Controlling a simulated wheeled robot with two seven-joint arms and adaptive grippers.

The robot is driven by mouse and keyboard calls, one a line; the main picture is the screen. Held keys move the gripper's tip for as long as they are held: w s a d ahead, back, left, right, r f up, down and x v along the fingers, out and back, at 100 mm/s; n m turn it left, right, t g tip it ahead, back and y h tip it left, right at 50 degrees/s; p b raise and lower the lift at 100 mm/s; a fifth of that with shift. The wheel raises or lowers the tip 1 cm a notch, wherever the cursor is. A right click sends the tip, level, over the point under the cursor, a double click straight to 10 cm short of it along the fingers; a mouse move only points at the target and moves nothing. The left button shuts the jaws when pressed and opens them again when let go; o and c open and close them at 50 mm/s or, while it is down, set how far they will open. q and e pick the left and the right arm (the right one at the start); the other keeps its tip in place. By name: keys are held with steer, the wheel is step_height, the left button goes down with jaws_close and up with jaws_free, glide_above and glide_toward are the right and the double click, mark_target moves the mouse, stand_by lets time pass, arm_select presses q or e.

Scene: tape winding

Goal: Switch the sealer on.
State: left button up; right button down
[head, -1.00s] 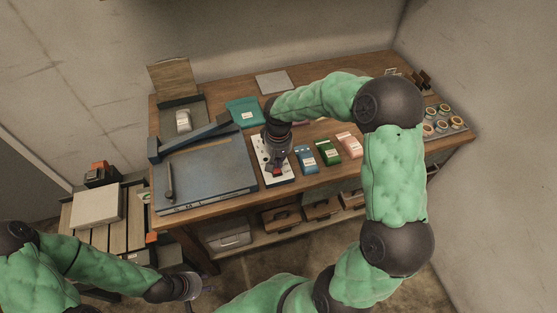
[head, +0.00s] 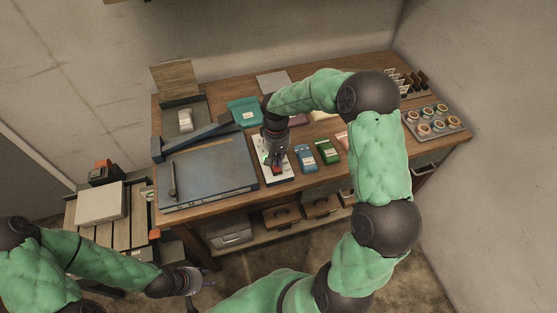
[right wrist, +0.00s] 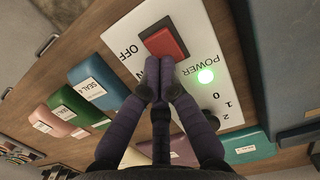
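The white control panel (head: 284,178) lies on the bench, right of the flat grey-blue machine (head: 215,175). It also shows in the right wrist view (right wrist: 130,43), with a red rocker switch (right wrist: 164,43) between OFF and partly covered ON lettering. The POWER lamp (right wrist: 205,76) glows green. My right gripper (head: 275,165) is over the panel. In the right wrist view its fingertips (right wrist: 160,68) are together, with nothing between them, at the ON-side edge of the switch; contact cannot be told. My left gripper (head: 208,280) hangs empty in front of the bench, its fingers apart.
Blue (head: 305,158), green (head: 328,152) and pink packs stand right of the panel. A teal box (head: 243,112) lies behind. A tray of round tins (head: 435,124) is at the far right. My right arm covers part of the bench's right side.

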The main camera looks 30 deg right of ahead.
steer(key=shift+s+a+f, duration=0.3)
steer(key=shift+s+f, duration=0.25)
steer(key=shift+s, duration=0.3)
steer(key=shift+s+r+p, duration=0.1)
steer(key=shift+r+p, duration=0.05)
steer(key=shift+p, duration=0.15)
steer(key=r+p, duration=0.1)
steer(key=w+r+p, duration=0.1)
steer(key=r, duration=0.1)
steer(key=r+p, duration=0.1)
steer(key=r, duration=0.1)
steer(key=shift+w+d, duration=0.2)
steer(key=shift+d, duration=0.05)
step_height(320, 180, up, 10)
steer(key=w+p, duration=0.1)
steer(key=shift+w+d, duration=0.15)
steer(key=shift+w, duration=0.05)
steer(key=shift+f, duration=0.2)
